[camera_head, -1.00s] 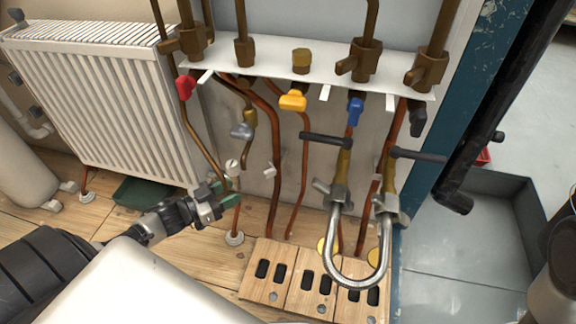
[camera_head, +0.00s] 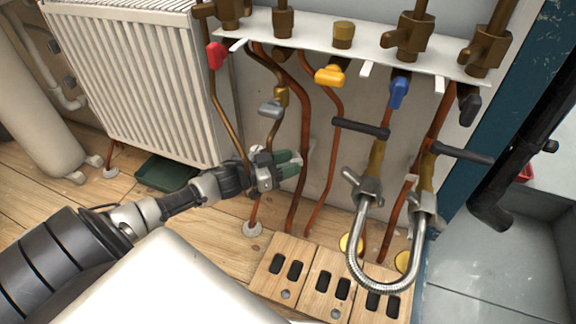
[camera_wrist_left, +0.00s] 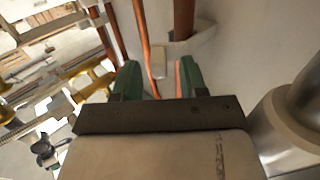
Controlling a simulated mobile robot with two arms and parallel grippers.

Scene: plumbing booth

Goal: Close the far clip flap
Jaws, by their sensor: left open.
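My left gripper (camera_head: 299,163) is open, its green fingertips at the copper pipes below the yellow-handled valve. In the left wrist view the fingers (camera_wrist_left: 158,72) stand apart with nothing clearly held. Just beyond them, a pale clip (camera_wrist_left: 190,42) sits on the wall at a thick copper pipe. Its small flap (camera_wrist_left: 158,62) sticks out to the left, in line with the gap between the fingertips. I cannot tell whether a finger touches it. In the head view the gripper mostly hides this clip. My right gripper is not in view.
A white radiator (camera_head: 135,85) stands at the left. A white manifold shelf (camera_head: 375,52) with coloured valve handles is above the gripper. A braided hose loop (camera_head: 385,283) hangs at the right. Slotted wooden blocks (camera_head: 327,285) lie on the floor below.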

